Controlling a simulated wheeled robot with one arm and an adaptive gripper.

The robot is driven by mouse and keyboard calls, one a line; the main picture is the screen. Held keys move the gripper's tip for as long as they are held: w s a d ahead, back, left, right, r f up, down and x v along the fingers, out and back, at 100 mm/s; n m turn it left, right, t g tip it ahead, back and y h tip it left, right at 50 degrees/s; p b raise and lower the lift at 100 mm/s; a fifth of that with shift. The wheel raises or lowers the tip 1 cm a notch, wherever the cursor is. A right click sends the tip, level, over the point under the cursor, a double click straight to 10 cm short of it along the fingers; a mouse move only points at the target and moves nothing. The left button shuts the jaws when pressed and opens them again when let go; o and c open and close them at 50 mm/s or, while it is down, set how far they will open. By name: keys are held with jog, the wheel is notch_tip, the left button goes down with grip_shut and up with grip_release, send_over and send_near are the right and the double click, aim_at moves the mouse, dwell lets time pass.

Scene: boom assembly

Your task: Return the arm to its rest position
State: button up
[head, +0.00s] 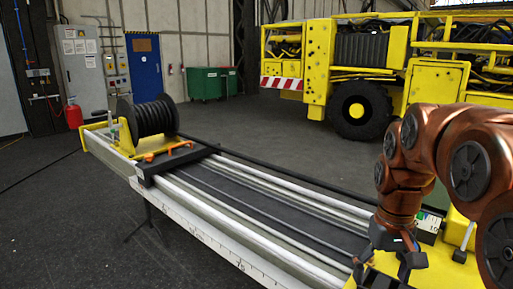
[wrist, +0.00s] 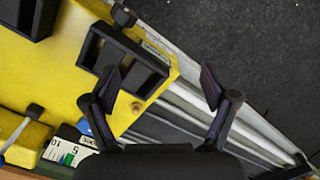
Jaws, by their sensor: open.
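My arm, copper-coloured with dark joint caps, reaches in from the right of the head view. My gripper (head: 388,268) hangs at its end, low in the picture, over the near end of the boom (head: 265,205). In the wrist view my gripper (wrist: 165,85) has its two dark fingers spread apart with nothing between them. Below the fingers are a yellow plate (wrist: 60,85) with a black bracket (wrist: 125,60) and the boom's pale rails (wrist: 190,100). The gap between the fingers and these parts cannot be judged exactly.
A black hose reel (head: 153,116) sits on the boom's far end. A yellow machine (head: 355,70) stands behind at the right. A blue door (head: 144,62), a grey cabinet (head: 82,68) and green bins (head: 208,83) line the back wall. Dark floor (head: 60,215) is open left of the boom.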

jog(key=s+a+f, duration=0.2)
jog(key=s, duration=0.5)
jog(key=s+a+f+p, duration=0.1)
jog(key=s+a+f, duration=0.1)
jog(key=s, duration=0.4)
jog(key=s+a+f, duration=0.2)
jog(key=s+f, duration=0.2)
jog(key=s, duration=0.3)
jog(key=shift+s+a+g, duration=0.3)
jog(key=shift+s+g, duration=0.05)
jog(key=shift+g, duration=0.05)
